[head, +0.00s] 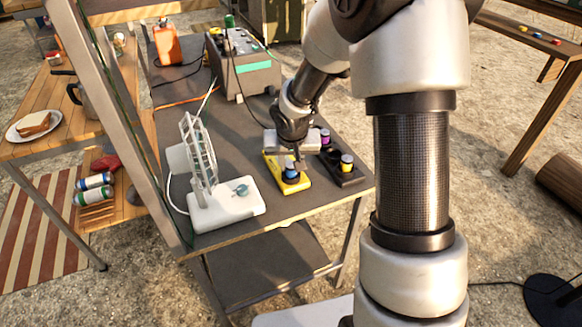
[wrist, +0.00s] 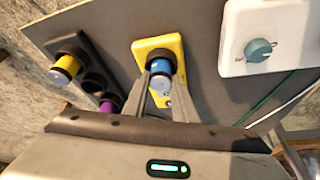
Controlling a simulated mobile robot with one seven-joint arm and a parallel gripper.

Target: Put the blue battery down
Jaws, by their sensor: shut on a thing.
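The blue battery (head: 291,173) stands upright at the yellow holder (head: 272,162), near the table's front edge. It also shows in the wrist view (wrist: 160,68), between the two fingers and over the yellow holder (wrist: 172,44). My gripper (head: 297,162) is above the holder, pointing down, shut on the blue battery. I cannot tell whether the battery's bottom is seated in a socket or just above it, as the fingers and battery hide it.
A black holder (wrist: 82,45) beside it bears a yellow battery (head: 346,162) and a purple battery (head: 325,136), with an empty round socket between. A grey box (head: 245,65) stands behind.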

